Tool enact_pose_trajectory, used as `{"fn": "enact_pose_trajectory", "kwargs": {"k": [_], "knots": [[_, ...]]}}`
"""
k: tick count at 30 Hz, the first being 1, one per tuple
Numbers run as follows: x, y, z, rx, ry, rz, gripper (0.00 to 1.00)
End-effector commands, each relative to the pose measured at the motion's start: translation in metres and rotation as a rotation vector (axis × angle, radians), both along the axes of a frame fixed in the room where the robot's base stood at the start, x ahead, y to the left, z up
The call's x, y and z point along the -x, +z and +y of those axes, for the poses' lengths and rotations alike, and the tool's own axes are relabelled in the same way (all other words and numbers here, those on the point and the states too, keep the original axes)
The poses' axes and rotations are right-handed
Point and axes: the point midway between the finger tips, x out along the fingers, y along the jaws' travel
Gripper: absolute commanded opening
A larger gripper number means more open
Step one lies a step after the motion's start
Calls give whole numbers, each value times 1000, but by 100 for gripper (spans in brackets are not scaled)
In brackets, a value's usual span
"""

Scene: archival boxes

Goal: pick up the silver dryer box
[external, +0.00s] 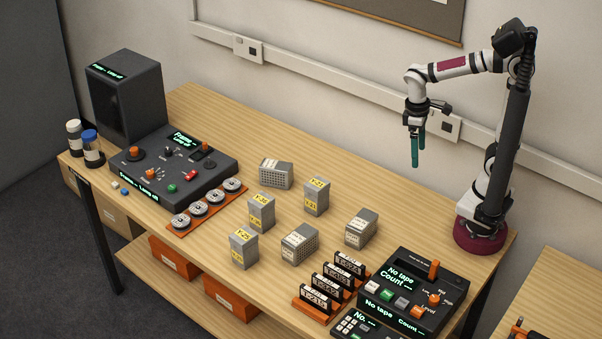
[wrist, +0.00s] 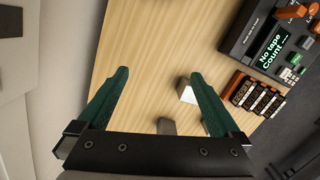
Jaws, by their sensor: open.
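Several small grey boxes stand on the wooden table. Three have perforated sides and pale labels: one at the back (external: 276,174), one in front (external: 299,244) and one at the right (external: 361,229). Three upright ones carry yellow labels: one (external: 316,197), another (external: 261,213) and a third (external: 243,249). I cannot tell for certain from the labels which is the silver dryer box. My gripper (external: 418,148) is open and empty, high above the table, right of and behind the boxes. In the wrist view, my gripper (wrist: 158,78) has a grey box with a pale face (wrist: 188,95) partly behind its right finger.
A black control console (external: 195,165) and dark cabinet (external: 125,97) stand left, with an orange rack of reels (external: 206,206). A tape counter (external: 412,292) and orange cassette holders (external: 332,283) stand at the front right.

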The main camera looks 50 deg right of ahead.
Motion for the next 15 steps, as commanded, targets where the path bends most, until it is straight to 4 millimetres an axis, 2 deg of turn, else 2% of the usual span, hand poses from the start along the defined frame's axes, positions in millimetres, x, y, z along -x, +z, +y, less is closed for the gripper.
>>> {"fn": "enact_pose_trajectory", "kwargs": {"k": [1, 3, 6, 9, 12, 15], "knots": [[-26, -8, 31, 40, 246, 31, 100], [-54, -23, 78, 96, 584, 64, 100], [-73, -52, 142, 166, 972, 108, 100], [-75, -75, 184, 213, 1213, 140, 100], [-74, -89, 200, 236, 1315, 156, 100], [-74, -109, 193, 239, 1329, 162, 100]]}}
